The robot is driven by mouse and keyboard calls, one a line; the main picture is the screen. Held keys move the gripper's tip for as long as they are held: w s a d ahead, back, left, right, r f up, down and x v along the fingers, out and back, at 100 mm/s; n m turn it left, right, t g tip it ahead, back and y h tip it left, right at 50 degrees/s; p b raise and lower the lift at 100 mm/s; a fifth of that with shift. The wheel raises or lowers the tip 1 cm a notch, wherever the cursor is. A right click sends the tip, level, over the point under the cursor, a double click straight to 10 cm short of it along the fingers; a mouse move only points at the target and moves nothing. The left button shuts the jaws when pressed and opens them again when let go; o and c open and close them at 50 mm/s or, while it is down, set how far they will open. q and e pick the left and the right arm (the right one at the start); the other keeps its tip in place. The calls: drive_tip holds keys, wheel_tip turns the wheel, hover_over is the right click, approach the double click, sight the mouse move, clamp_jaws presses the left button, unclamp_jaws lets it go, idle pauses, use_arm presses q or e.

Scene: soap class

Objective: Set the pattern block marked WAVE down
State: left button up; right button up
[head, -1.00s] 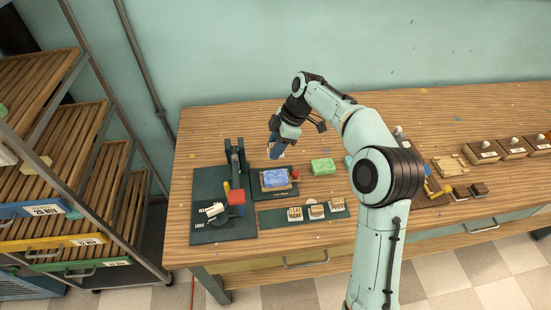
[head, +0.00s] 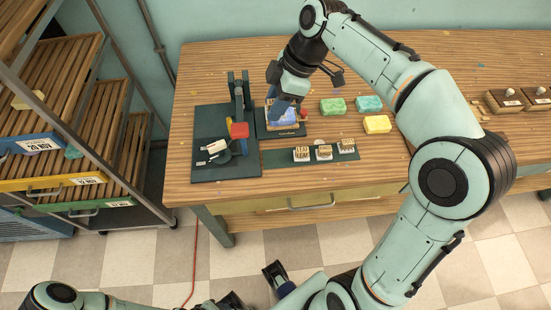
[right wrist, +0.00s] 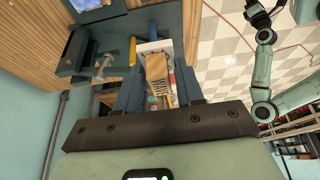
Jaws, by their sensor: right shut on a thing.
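My right gripper (head: 283,110) is over the small dark tray (head: 282,134) that holds a blue soap (head: 287,121). In the right wrist view its fingers (right wrist: 158,88) are shut on a wooden block (right wrist: 157,68). I cannot read its marking, so I cannot confirm WAVE. In the head view the fingers hide the held block and part of the soap, and I cannot tell whether the block touches the soap. My left gripper (head: 276,276) is low over the floor in front of the table, its opening unclear.
Several small light blocks (head: 324,152) sit on a dark green strip in front. Green (head: 333,105), teal (head: 369,103) and yellow soaps (head: 377,124) lie to the right. A rack (head: 75,138) stands left of the table.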

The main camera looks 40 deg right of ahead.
drive_tip(key=b, duration=0.3)
hover_over(270, 159)
drive_tip(key=d, duration=0.1)
drive_tip(key=f, duration=1.5)
drive_tip(key=shift+s+d, duration=0.2)
drive_tip(key=shift+s, duration=0.15)
drive_tip(key=shift+f, duration=2.35)
drive_tip(key=shift+f, duration=0.25)
drive_tip(key=o, duration=1)
drive_tip(key=shift+r, duration=0.1)
